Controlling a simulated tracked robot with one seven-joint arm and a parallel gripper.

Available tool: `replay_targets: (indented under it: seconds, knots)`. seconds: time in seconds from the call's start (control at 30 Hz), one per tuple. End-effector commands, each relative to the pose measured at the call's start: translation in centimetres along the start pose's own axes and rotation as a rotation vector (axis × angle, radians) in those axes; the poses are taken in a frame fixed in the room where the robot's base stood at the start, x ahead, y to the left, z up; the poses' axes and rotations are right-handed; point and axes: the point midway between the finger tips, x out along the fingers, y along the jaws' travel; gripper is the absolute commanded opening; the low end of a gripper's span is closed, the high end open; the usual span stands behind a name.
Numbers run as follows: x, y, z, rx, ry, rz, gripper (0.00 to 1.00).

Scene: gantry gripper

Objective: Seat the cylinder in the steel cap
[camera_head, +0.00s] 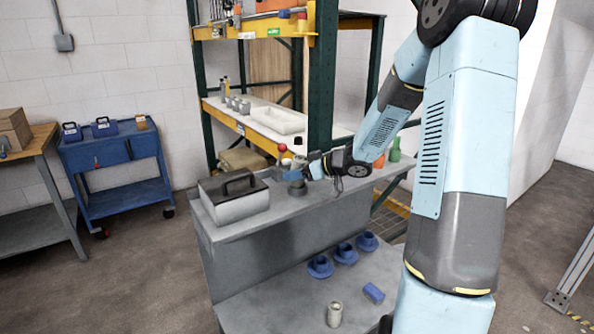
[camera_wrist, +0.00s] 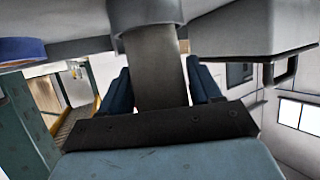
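My gripper (camera_head: 303,174) is over the grey bench top, at the far end of my arm, and its blue fingers show small in the head view. In the wrist view the two blue fingers (camera_wrist: 160,90) press against both sides of a grey cylinder (camera_wrist: 158,75). The cylinder's far end meets a wider grey round collar (camera_wrist: 147,14), which looks like the steel cap; how deep it sits there I cannot tell. In the head view a dark grey round piece (camera_head: 297,189), probably the cap, stands on the bench beneath my fingers. The held cylinder is mostly hidden there.
A grey box with a black handle (camera_head: 235,203) stands left of my gripper. Green bottles (camera_head: 394,152) stand to the right. The lower shelf (camera_head: 270,305) holds blue flanged caps (camera_head: 345,254), a blue cylinder (camera_head: 373,293) and a pale cylinder (camera_head: 335,314). A green rack post (camera_head: 321,80) rises behind.

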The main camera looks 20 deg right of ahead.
Motion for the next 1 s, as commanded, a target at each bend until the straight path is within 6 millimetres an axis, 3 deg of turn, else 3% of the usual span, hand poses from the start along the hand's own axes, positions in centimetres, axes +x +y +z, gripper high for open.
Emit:
replay_targets:
  seconds: [0.2,0.67,1.0]
  knots:
    - [0.0,0.1,-0.3,-0.003,0.005,0.001,0.83]
    - [-0.6,0.3,-0.5,-0.006,0.008,0.005,0.83]
    - [-6.3,0.2,-0.5,-0.007,0.007,0.007,0.83]
